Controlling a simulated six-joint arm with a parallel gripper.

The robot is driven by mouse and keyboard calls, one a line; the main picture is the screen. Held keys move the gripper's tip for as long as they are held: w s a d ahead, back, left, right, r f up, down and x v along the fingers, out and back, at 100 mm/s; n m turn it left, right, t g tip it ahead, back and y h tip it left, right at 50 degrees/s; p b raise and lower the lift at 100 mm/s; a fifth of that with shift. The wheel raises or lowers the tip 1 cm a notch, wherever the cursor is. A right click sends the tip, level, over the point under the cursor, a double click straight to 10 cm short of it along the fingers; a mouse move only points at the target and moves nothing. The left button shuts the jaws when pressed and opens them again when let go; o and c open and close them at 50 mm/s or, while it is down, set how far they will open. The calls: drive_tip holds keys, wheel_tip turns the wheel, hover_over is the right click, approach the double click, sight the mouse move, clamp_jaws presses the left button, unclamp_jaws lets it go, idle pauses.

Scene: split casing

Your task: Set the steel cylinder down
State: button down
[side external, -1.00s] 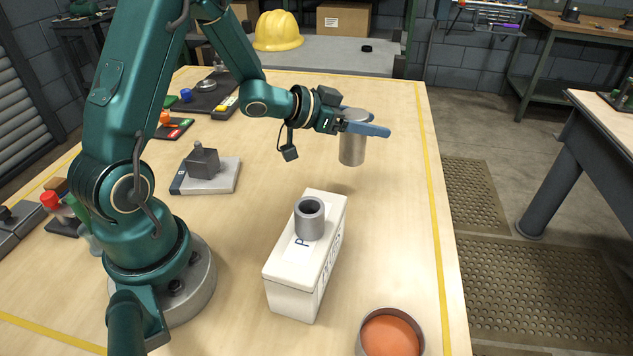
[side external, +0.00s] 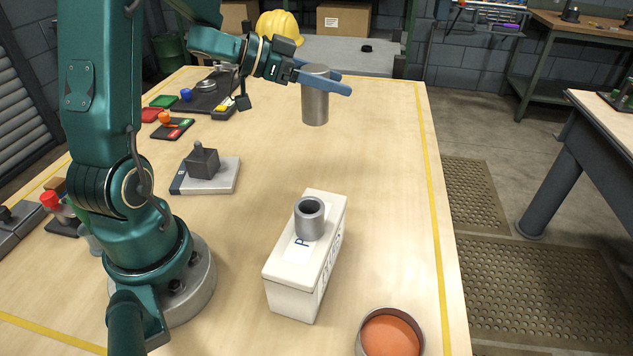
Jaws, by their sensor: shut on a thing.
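The steel cylinder (side external: 315,106) is upright between the blue fingers of my gripper (side external: 318,80), in the upper middle of the side external view. My gripper is shut on it near its top. The cylinder appears to be held above the wooden table (side external: 385,180), over its far part. The exact height of its lower end over the table is hard to tell.
A white box (side external: 305,262) with a grey hollow ring (side external: 309,218) on top stands at the front. A round orange-filled dish (side external: 390,335) is at front right. A grey block on a plate (side external: 205,172) sits left. The table's far right is clear.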

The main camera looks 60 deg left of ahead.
drive_tip(key=d+m+g+h, duration=0.6)
drive_tip(key=d+m+h, duration=0.15)
drive_tip(key=d, duration=0.35)
drive_tip(key=shift+m+g, duration=0.5)
drive_tip(key=shift+m, duration=0.35)
drive_tip(key=shift+w+d+f, duration=0.25)
drive_tip(key=shift+d+f, duration=1.8)
drive_tip(key=shift+d, duration=0.1)
drive_tip(key=shift+w+d+f, duration=0.25)
drive_tip(key=shift+d+f, duration=1.8)
drive_tip(key=shift+d, duration=0.15)
drive_tip(key=shift+w+d+f, duration=0.25)
drive_tip(key=shift+d+f, duration=1.8)
drive_tip(key=shift+d, duration=0.1)
drive_tip(key=shift+f, duration=0.15)
drive_tip(key=shift+c, duration=0.6)
unclamp_jaws()
drive_tip(key=shift+f, duration=0.1)
